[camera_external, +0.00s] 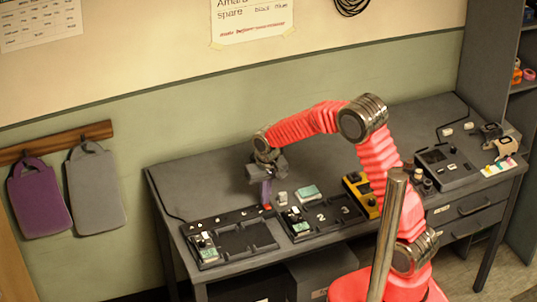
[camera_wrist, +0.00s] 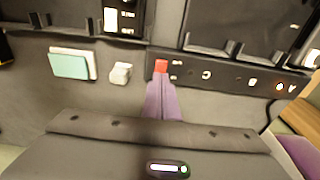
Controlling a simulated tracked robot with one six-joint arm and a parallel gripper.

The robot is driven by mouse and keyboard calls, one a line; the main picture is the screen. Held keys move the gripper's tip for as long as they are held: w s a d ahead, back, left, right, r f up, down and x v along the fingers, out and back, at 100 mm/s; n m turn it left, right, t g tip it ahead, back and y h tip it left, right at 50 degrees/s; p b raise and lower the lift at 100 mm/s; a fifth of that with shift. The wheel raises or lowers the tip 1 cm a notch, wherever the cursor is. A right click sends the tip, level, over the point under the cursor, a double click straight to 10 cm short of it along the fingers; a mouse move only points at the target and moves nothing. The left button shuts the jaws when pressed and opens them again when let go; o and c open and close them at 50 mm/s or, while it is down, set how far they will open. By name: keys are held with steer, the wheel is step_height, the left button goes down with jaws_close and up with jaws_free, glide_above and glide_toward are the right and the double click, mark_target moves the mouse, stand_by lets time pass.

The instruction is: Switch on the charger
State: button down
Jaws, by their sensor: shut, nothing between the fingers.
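The charger is a dark tray (camera_external: 237,237) with open bays at the left of the desk; its lettered strip (camera_wrist: 215,78) shows in the wrist view. A red switch (camera_external: 268,207) is at the strip's end, and it shows in the wrist view (camera_wrist: 160,66).
A white block (camera_external: 281,198) and a pale green block (camera_external: 308,192) lie behind the trays. A second, numbered tray (camera_external: 325,226) is to the right, then a yellow device (camera_external: 359,197) and a black device (camera_external: 446,168). The desk behind my gripper is clear.

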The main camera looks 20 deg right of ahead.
mark_target(268, 207)
steer(key=shift+s+f, duration=0.2)
steer(key=shift+s, duration=0.05)
steer(key=shift+s+r, duration=0.15)
steer(key=shift+s, duration=0.55)
steer(key=shift+r, duration=0.2)
steer(key=shift+r, duration=0.25)
step_height(268, 207, up, 13)
steer(key=s, duration=0.1)
steer(key=shift+s, duration=0.4)
steer(key=shift+w+r, duration=0.1)
steer(key=shift+w, duration=0.65)
steer(key=f, duration=0.4)
steer(key=w+f, duration=0.1)
steer(key=f, duration=0.4)
steer(key=w+f, duration=0.1)
steer(key=f, duration=0.4)
